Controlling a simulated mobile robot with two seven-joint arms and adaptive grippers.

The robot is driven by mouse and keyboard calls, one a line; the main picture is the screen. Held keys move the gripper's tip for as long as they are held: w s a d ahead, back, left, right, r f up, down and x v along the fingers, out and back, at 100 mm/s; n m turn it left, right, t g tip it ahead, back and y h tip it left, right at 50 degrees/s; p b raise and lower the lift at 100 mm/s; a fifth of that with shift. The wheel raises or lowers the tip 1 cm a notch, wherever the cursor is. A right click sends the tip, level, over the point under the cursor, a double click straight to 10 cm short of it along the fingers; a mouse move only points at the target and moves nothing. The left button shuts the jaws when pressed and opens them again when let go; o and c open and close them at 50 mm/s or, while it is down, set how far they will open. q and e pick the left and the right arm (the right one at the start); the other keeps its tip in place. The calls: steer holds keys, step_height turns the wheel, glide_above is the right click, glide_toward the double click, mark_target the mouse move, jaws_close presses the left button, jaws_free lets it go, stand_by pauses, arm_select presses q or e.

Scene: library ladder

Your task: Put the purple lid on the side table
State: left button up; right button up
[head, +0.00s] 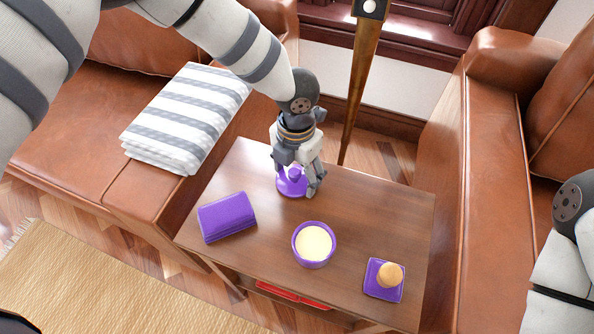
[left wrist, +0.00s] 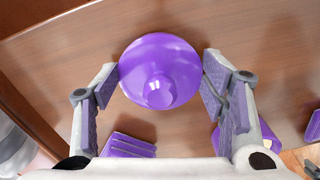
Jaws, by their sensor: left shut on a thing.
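The purple lid (head: 290,184) is round with a knob on top. It is at the back middle of the brown wooden side table (head: 355,200), on its top or just above it; I cannot tell which. My left gripper (head: 298,188) points down over the lid and is shut on it. In the left wrist view the lid (left wrist: 160,72) sits between the two finger pads, knob toward the camera. My right arm shows at the right edge, but its gripper is out of view.
On the table are a purple box-like item (head: 227,217), a purple bowl (head: 314,244) with pale contents, and a purple coaster (head: 384,280) with a tan-topped piece. Brown leather seats flank the table. A folded striped blanket (head: 188,117) lies on the left one. A wooden pole (head: 362,80) stands behind.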

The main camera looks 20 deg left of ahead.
mark_target(296, 170)
arm_select(q)
steer(key=shift+r, duration=0.15)
steer(key=o, duration=1.2)
steer(key=shift+f, duration=0.2)
step_height(296, 170, up, 12)
steer(key=shift+r+p, duration=0.2)
steer(key=shift+p, duration=0.65)
arm_select(e)
steer(key=shift+w+r+t, duration=0.3)
steer(key=shift+w+r, duration=0.45)
steer(key=shift+r, duration=0.15)
